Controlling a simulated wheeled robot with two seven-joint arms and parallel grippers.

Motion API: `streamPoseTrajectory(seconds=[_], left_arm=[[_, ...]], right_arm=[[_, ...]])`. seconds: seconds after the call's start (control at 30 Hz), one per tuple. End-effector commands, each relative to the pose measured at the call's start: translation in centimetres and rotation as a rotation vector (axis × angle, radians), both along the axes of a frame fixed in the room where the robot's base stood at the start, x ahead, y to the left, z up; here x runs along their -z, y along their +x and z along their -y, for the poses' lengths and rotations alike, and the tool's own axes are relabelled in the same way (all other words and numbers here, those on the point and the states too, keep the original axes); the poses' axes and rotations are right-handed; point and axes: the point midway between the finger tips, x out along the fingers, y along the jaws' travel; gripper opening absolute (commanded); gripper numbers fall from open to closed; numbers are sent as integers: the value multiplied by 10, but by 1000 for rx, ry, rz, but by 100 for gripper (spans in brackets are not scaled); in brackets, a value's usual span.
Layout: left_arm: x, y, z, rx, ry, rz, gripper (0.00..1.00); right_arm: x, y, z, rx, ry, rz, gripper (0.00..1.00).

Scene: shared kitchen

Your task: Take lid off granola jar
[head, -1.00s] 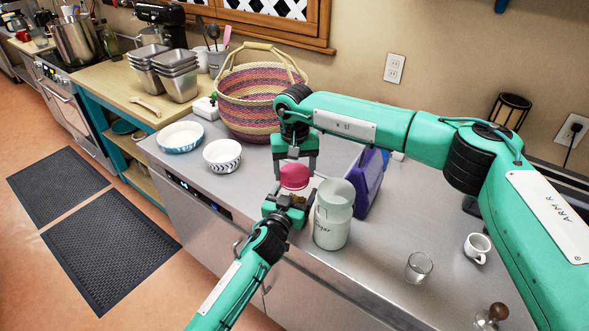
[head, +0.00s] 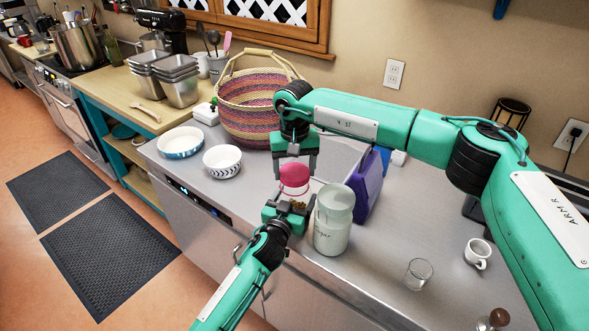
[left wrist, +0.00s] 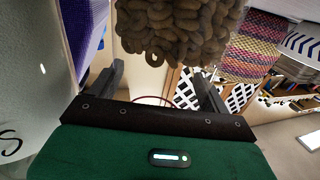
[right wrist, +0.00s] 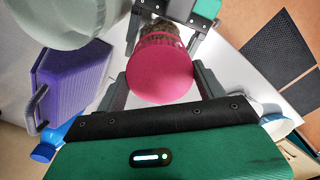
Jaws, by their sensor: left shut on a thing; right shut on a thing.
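The granola jar is clear, with brown granola (head: 298,205) low inside and a pink lid (head: 294,175) at its top. My left gripper (head: 285,212) is shut around the jar's lower body. The left wrist view shows the brown clumps (left wrist: 180,30) close up between its fingers. My right gripper (head: 295,160) comes from above and is shut on the pink lid. In the right wrist view the lid (right wrist: 162,70) sits between the fingers, in line with the jar. I cannot tell whether a gap separates lid and jar.
A pale sugar canister (head: 333,222) stands close to the jar's right, with a purple container (head: 366,187) behind it. A woven basket (head: 250,110) and two bowls (head: 222,160) are at left. A glass (head: 418,273) and a white cup (head: 477,250) stand at right.

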Motion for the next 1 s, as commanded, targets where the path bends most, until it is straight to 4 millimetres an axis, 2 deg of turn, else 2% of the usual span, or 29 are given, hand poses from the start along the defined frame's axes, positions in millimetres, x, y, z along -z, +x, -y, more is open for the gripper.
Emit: streamPoseTrajectory(seconds=[0.17,0.47,0.67,0.7,0.8,1.0], left_arm=[[0,0,-1,-1,1,-1,16],[1,0,-1,-1,1,-1,16],[0,0,0,-1,1,-1,16],[0,0,0,-1,1,-1,82],[0,0,0,-1,1,-1,100],[0,0,0,-1,0,0,100]], right_arm=[[-4,0,0,0,0,1,43],[-38,0,0,0,1,1,43],[-40,0,0,0,1,0,43],[-40,0,0,0,1,0,43],[-40,0,0,0,1,0,43],[-40,0,0,0,1,0,43]])
